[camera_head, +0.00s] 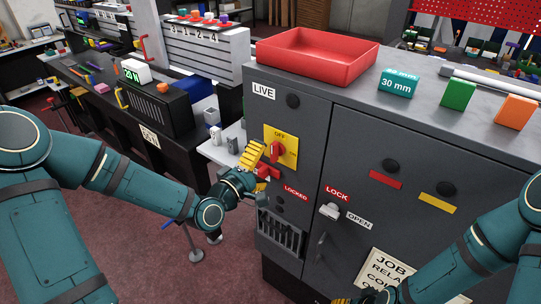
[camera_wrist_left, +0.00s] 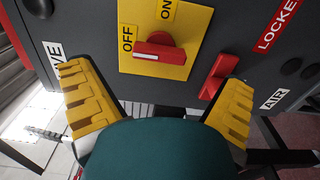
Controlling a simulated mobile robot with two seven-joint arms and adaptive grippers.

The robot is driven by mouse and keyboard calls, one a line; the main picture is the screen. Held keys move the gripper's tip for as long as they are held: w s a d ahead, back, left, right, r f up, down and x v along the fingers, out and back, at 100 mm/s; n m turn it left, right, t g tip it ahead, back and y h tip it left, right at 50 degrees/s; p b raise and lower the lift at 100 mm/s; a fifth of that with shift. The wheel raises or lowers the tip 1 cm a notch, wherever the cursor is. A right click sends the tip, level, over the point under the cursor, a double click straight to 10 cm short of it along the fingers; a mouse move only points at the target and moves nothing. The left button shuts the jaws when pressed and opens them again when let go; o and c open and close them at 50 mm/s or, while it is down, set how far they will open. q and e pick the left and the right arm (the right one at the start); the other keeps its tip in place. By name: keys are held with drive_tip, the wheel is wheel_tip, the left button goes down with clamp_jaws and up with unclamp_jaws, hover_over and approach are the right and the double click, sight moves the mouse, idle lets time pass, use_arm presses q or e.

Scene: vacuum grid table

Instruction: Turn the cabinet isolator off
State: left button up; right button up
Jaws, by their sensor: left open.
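The cabinet isolator is a red rotary handle (camera_head: 277,150) on a yellow plate (camera_head: 292,158), marked OFF at its top and ON at its right. In the left wrist view the red handle (camera_wrist_left: 158,53) appears lengthwise in line with OFF, not ON. My left gripper (camera_head: 260,162) is open in front of the cabinet, just left of and below the handle. In the left wrist view its yellow fingers (camera_wrist_left: 155,85) are spread apart with nothing between them; the handle lies beyond them, seemingly untouched. My right gripper (camera_head: 343,300) is mostly cut off at the bottom edge.
A second red lever (camera_wrist_left: 218,76) sits close to the isolator, near one finger; a LOCKED label (camera_head: 296,191) is nearby. The grey cabinet also has a door latch (camera_head: 329,211) and dark round lamps. A red tray (camera_head: 318,57) and coloured blocks stand on top.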

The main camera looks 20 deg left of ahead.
use_arm(q)
drive_tip(key=shift+v, duration=1.2)
drive_tip(key=s+d+f+m+g, duration=0.2)
drive_tip(key=d+f+m+g, duration=0.15)
drive_tip(key=f, duration=0.45)
drive_tip(key=s+d+f+m+g, duration=0.2)
drive_tip(key=d+f+g, duration=0.2)
drive_tip(key=f, duration=0.4)
drive_tip(key=s+d+f+m+g+y, duration=0.2)
drive_tip(key=s+f+m+g, duration=0.5)
drive_tip(key=s+f, duration=0.5)
drive_tip(key=shift+s+g, duration=0.45)
drive_tip(key=shift+s, duration=0.15)
